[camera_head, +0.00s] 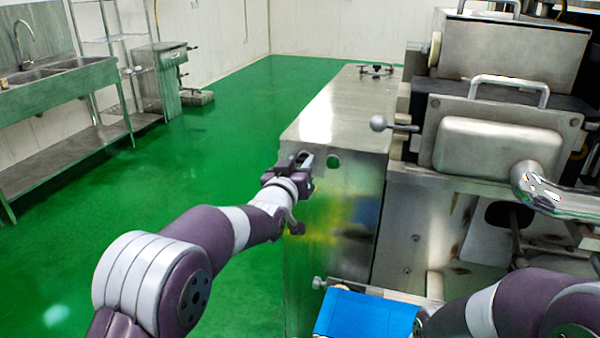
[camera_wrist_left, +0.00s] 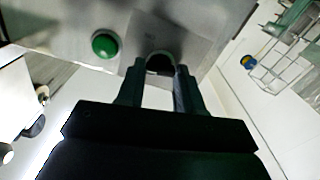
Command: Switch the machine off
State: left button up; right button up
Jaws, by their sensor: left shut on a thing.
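The machine's steel cabinet (camera_head: 335,115) stands in the middle of the head view. A round green button (camera_head: 334,161) is on its front panel; it also shows in the left wrist view (camera_wrist_left: 105,44). Beside the button, a dark rounded knob (camera_wrist_left: 160,63) sits between the fingers of my left gripper (camera_wrist_left: 161,75). The gripper is shut on this knob. In the head view my left gripper (camera_head: 306,161) is at the panel, just left of the green button, and hides the knob. My right gripper is not in view; only part of my right arm shows at the lower right.
A blue belt (camera_head: 365,314) lies low in front of the machine. A lever with a ball end (camera_head: 379,123) and a shiny pipe (camera_head: 555,195) stick out at the right. A sink bench (camera_head: 65,85) stands far left. The green floor left of the cabinet is clear.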

pick_arm(q)
jog(key=n+b, duration=0.1)
jog(key=n, duration=0.2)
jog(key=shift+f, duration=0.1)
jog(key=shift+n+b, duration=0.55)
jog(key=shift+n, duration=0.75)
jog(key=o, duration=1)
jog(key=shift+o, duration=0.2)
jog(key=shift+s, duration=0.1)
jog(key=b+v, duration=0.1)
jog(key=v, duration=1.1)
jog(key=shift+s, duration=0.25)
